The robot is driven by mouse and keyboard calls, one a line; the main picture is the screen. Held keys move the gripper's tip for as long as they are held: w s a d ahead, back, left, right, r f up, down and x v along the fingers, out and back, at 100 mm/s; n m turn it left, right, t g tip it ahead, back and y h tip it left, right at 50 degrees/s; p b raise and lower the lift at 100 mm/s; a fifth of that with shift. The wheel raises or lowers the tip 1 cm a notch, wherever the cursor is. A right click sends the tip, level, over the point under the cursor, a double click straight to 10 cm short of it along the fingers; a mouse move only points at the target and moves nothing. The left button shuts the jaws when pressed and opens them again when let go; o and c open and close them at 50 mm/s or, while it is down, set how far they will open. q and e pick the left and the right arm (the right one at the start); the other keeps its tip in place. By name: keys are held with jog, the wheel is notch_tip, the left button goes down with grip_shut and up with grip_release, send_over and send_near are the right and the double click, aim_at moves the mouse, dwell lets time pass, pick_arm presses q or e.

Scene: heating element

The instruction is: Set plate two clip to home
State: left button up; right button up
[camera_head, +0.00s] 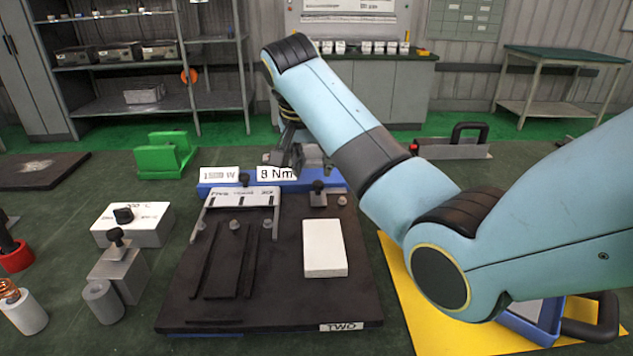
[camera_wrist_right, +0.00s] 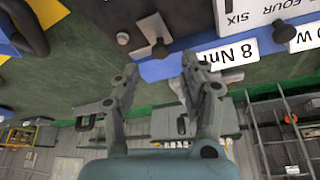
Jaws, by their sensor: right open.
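Plate two is a dark flat plate (camera_head: 270,300) with a "TWO" label at its front right. At its back edge is a blue rail (camera_head: 333,181) with white "8 Nm" and "W" labels. A small grey clip with a black knob (camera_head: 318,197) sits at the right of this back edge; it also shows in the right wrist view (camera_wrist_right: 150,32). My right gripper (camera_head: 290,152) hangs above and behind the rail, apart from it. In the right wrist view its fingers (camera_wrist_right: 160,75) are spread and empty, with the clip beyond them. My left gripper is out of view.
A white block (camera_head: 324,248) lies on the plate beside a grey bracket with printed words (camera_head: 240,198). Left are a white knobbed block (camera_head: 133,224), a grey block (camera_head: 118,268) and cylinders. A green holder (camera_head: 164,158) stands behind; a yellow mat (camera_head: 405,300) lies right.

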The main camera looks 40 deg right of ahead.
aim_at(317, 184)
jog(key=x, duration=0.6)
jog(key=shift+w+f, duration=0.1)
jog(key=shift+f, duration=0.05)
jog(key=shift+w+d+f, duration=0.1)
jog(key=shift+d+f, duration=0.1)
jog(key=shift+f, duration=0.25)
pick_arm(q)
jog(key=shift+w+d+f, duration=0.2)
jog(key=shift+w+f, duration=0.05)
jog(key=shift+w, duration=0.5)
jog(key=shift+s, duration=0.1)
pick_arm(e)
jog(key=c, duration=0.5)
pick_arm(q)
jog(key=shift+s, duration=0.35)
pick_arm(e)
grip_shut()
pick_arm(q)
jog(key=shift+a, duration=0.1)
